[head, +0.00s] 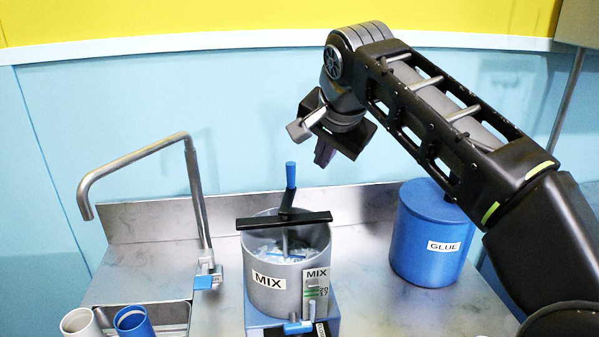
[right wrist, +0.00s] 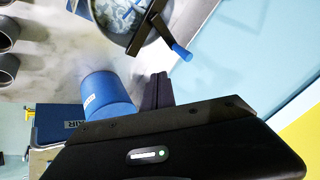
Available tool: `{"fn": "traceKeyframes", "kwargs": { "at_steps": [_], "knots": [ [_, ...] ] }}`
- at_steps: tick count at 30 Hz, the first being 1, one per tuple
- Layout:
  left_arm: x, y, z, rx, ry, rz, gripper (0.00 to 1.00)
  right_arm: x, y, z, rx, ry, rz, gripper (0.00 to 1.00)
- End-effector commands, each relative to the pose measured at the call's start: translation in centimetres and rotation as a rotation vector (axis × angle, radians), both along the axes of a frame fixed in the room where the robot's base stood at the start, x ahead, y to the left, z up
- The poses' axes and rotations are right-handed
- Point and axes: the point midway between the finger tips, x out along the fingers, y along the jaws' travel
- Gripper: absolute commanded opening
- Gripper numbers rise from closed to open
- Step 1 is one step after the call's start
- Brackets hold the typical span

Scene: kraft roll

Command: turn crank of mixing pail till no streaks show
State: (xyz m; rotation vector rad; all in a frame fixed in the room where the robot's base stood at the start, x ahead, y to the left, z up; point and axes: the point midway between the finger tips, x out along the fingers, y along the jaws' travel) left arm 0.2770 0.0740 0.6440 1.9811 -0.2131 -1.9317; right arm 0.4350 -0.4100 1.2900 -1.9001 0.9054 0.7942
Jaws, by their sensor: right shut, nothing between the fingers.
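The grey mixing pail (head: 268,292), labelled MIX, stands on a blue base in the head view. A black bar (head: 260,222) spans its rim, with a crank whose upright blue handle (head: 291,174) stands above. White and blue streaked contents (head: 318,238) show inside. In the right wrist view the streaked contents (right wrist: 118,14) and blue handle (right wrist: 181,52) show at the top. My right gripper (head: 324,152) is above and to the right of the handle, apart from it. Its fingers (right wrist: 158,88) are together and empty. My left gripper is not in view.
A blue GLUE drum (head: 425,255) stands right of the pail, under my right arm. A metal tap (head: 140,160) arches over a basin at left. Two cups, white (head: 78,322) and blue (head: 133,320), stand at front left. A wall closes off the back.

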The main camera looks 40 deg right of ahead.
Motion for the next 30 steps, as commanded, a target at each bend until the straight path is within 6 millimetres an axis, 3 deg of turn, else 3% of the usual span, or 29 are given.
{"fn": "traceKeyframes", "kwargs": {
  "at_steps": [8, 14, 27, 30],
  "knots": [
    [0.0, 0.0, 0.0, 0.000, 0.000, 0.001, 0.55, 0.1, 0.0, -0.2, 0.000, 0.002, 0.002, 0.00],
    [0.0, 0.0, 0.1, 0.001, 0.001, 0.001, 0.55, 1.0, -0.5, -1.5, 0.000, 0.004, 0.002, 0.00],
    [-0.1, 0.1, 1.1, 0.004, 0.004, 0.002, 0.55, 5.4, -2.8, -8.1, 0.000, 0.005, 0.002, 0.00],
    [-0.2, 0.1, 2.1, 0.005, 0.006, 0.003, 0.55, 7.1, -2.4, -7.7, -0.001, 0.004, 0.004, 0.00]
  ]
}}
